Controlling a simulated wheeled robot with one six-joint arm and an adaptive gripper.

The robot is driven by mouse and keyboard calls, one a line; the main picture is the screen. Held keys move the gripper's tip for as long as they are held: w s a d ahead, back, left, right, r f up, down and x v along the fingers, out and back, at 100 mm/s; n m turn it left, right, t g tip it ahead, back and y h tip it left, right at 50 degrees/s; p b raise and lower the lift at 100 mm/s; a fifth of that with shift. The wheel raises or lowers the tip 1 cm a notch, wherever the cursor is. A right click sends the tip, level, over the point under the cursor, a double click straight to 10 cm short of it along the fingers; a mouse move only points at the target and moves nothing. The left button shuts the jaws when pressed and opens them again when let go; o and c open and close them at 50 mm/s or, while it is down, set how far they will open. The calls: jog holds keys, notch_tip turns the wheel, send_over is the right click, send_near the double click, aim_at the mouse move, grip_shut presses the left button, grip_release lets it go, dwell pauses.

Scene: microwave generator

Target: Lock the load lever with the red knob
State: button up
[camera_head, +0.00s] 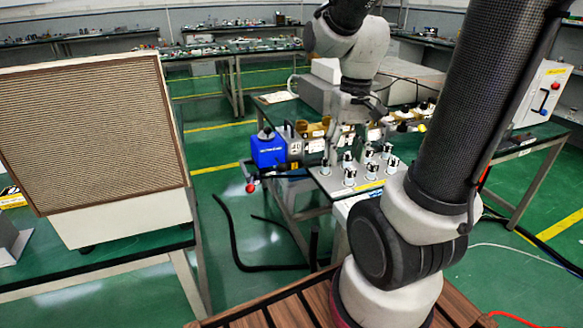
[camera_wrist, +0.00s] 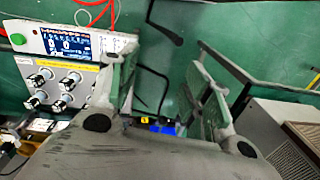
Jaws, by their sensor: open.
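A red knob (camera_head: 250,188) sits at the end of a short dark lever in the head view, low at the left of a blue unit (camera_head: 268,150). The unit stands at the left end of the generator bench. My gripper (camera_wrist: 162,85) is open and empty in the wrist view, its two fingers spread wide. In the head view my arm end hangs over the bench, right of the blue unit and apart from the red knob. A blue part (camera_wrist: 160,127) shows low between the fingers in the wrist view. The red knob cannot be made out there.
A panel (camera_head: 355,182) with several silver knobs lies right of the blue unit; it also shows in the wrist view (camera_wrist: 60,75). A large box with a ribbed front (camera_head: 90,130) stands on the left table. Black cables (camera_head: 255,265) lie on the open green floor between.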

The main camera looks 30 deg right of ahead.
notch_tip(320, 180, down, 3)
jog(key=w+a+n+g, duration=0.1)
jog(key=w+a, duration=0.1)
jog(key=a, duration=0.1)
jog(key=m+t+y, duration=0.1)
jog(key=m+t, duration=0.2)
jog(key=m, duration=0.5)
send_over(251, 185)
jog(key=s, duration=0.1)
jog(key=s+d+f+x, duration=0.1)
jog(key=s+x, duration=0.1)
jog(key=x, duration=1.2)
jog(key=d+x, duration=0.1)
jog(key=x, duration=0.2)
jog(key=shift+d+f, duration=0.1)
grip_shut()
